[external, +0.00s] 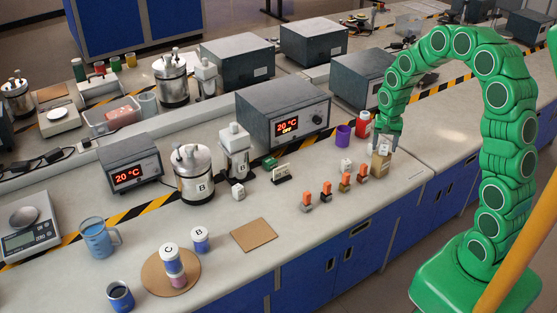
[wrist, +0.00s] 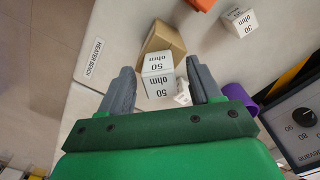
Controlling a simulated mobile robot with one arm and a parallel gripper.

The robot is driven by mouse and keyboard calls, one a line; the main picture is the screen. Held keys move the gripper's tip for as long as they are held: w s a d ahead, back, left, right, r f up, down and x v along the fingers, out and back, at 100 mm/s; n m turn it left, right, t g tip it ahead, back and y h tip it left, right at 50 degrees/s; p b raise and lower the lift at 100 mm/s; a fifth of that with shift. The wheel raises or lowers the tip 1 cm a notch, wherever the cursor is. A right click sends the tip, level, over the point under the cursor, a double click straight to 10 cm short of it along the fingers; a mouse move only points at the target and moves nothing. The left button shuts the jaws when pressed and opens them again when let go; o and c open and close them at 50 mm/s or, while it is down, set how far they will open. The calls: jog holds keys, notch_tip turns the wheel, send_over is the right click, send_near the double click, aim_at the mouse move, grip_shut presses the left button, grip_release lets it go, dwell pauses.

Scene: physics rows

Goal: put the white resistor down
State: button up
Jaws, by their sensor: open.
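The white resistor (wrist: 158,76), a cube marked "50 ohm", shows between my fingertips in the wrist view. In the external view the white resistor (external: 384,150) appears at the top of a tan block (external: 380,167), just under my gripper (external: 387,139). The tan block (wrist: 163,39) also shows behind the cube in the wrist view; whether the cube rests on it I cannot tell for sure. My gripper (wrist: 160,65) is open, with a finger on either side of the cube and a visible gap at each side.
Another white cube (wrist: 240,21), marked "30 ohm", lies off to the upper right. A purple cup (external: 343,135) and a red jar (external: 363,125) stand close to my gripper. Orange-topped pieces (external: 326,190) stand in a row at the left. The bench front edge is close by.

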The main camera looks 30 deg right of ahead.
aim_at(385, 142)
notch_tip(385, 142, up, 11)
jog(key=s+a+r+n, duration=0.1)
jog(key=s+a+n, duration=0.1)
jog(key=s, duration=0.9)
jog(key=s+a+r+n+g, duration=0.1)
jog(key=s+a+r+n, duration=0.1)
jog(key=s, duration=1)
jog(key=s+a+r+n, duration=0.1)
jog(key=s+a+n, duration=0.3)
jog(key=s, duration=0.7)
jog(key=shift+s+a+r+n+g, duration=0.25)
jog(key=shift+r+n+g, duration=0.15)
jog(key=shift+n, duration=0.1)
